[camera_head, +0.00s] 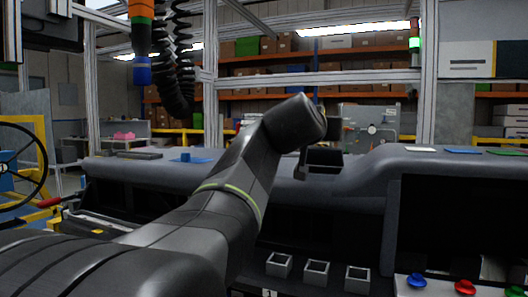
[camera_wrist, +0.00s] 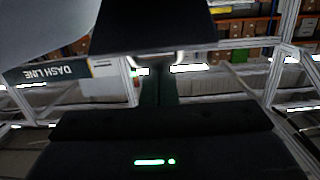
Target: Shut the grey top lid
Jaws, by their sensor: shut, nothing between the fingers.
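The grey dashboard top (camera_head: 225,165) runs across the head view. A small dark tilted piece (camera_head: 322,160) stands above its middle, just below my wrist; I cannot tell whether it is the lid or part of my gripper. In the wrist view my gripper (camera_wrist: 158,70) is shut and empty, its narrow fingers pointing up the picture. A dark panel (camera_wrist: 155,25) lies just beyond the fingertips; I cannot tell whether they touch it or whether it is the lid. A pale grey surface (camera_wrist: 45,22) fills the upper left corner. No clear lid outline shows.
Small square trays (camera_head: 316,273) and blue and red knobs (camera_head: 465,287) sit below at the front right. A steering wheel (camera_head: 40,165) is at the left. An orange and blue tool (camera_head: 142,45) hangs at upper left. Frame posts and shelves stand behind.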

